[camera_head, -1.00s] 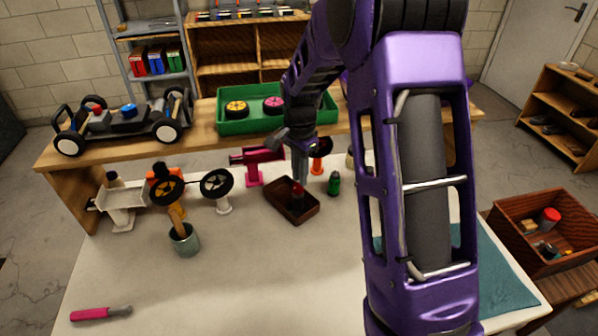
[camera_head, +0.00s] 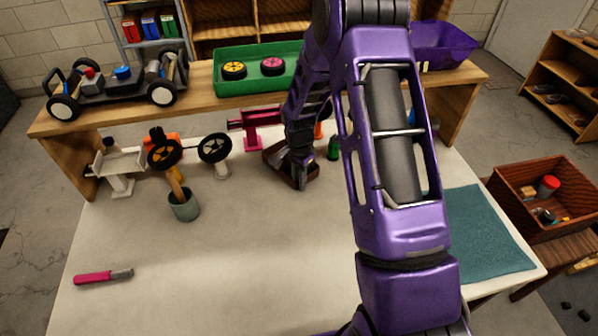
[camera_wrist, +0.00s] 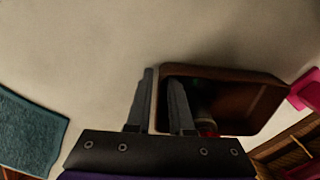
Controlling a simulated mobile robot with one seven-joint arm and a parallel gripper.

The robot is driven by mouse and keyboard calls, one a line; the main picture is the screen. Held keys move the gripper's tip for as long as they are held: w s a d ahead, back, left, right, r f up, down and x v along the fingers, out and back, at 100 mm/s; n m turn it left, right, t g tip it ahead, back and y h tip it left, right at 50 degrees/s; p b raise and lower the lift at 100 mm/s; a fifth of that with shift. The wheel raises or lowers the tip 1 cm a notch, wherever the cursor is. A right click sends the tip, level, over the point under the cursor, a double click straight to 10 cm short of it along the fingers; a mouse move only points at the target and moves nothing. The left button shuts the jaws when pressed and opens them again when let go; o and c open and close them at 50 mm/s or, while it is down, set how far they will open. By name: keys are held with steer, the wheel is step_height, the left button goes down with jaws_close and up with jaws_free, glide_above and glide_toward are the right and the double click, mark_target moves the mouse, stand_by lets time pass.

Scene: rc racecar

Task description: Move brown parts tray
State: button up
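The brown parts tray (camera_head: 272,157) lies on the pale table, partly hidden behind my gripper in the head view. In the wrist view the tray (camera_wrist: 240,78) shows its dark inside, and a red-topped item (camera_wrist: 207,127) stands in it, partly hidden by a finger. My gripper (camera_head: 301,184) is down at the tray's near side. In the wrist view its fingers (camera_wrist: 160,77) are apart, one outside the tray's wall and one inside, with the wall between them. A gap shows between the fingers; I cannot tell whether they touch the wall.
A green bottle (camera_head: 333,149) and a magenta stand (camera_head: 252,130) are close to the tray. A grey-green pot (camera_head: 185,206) and wheel stands are left of it. A teal mat (camera_head: 478,230) covers the right side. The front middle of the table is clear.

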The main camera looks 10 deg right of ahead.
steer(key=shift+f, duration=0.25)
jaws_close()
stand_by(1.4)
